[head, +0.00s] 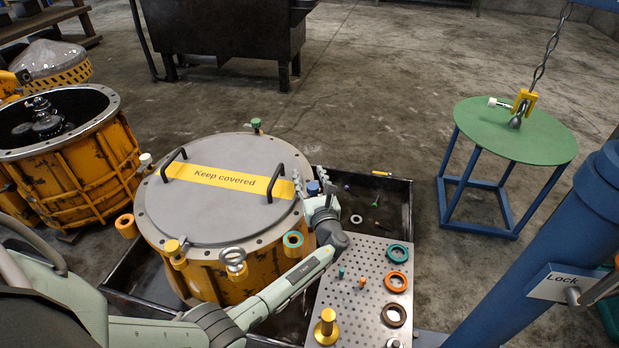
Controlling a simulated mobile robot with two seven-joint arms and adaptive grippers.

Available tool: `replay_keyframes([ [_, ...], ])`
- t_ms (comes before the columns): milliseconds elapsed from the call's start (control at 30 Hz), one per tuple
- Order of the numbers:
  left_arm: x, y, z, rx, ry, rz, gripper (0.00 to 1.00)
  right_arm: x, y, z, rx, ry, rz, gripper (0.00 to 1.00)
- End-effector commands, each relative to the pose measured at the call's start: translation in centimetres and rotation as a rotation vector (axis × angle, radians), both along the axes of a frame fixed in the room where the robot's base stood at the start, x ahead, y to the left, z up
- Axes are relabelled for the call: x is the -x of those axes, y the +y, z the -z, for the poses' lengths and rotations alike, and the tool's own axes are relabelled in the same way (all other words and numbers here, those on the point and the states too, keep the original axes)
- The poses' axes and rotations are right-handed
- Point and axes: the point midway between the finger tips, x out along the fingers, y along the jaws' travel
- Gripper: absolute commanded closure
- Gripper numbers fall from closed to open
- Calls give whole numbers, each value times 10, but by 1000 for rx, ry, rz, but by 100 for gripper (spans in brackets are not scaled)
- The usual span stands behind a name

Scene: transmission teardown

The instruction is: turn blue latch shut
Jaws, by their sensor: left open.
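The blue latch (313,187) sits on the right rim of the round orange transmission housing (205,276). A flat grey cover (220,215) with two black handles and a yellow "Keep covered" strip lies on the housing. My left gripper (320,199) is open right beside the blue latch, at the housing's right edge. The gripper partly hides the latch's lower part, and I cannot tell whether they touch. The latch's exact turn is too small to read. My right gripper is not in view.
Other coloured fittings stand around the rim, including a green one (256,125) and a yellow one (175,251). A perforated metal plate (350,290) with rings and pegs lies at right. A dark tray (396,207) surrounds the housing. A green-topped stand (515,135) is farther right.

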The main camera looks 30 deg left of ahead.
Motion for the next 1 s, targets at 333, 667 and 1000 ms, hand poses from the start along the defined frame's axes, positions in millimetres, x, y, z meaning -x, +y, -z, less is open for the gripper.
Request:
replay_keyframes([
  [333,0,0,0,0,0,0,70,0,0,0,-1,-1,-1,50],
  [667,0,0,0,0,0,0,100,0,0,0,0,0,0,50],
  [1000,0,0,0,0,0,-3,100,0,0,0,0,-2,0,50],
])
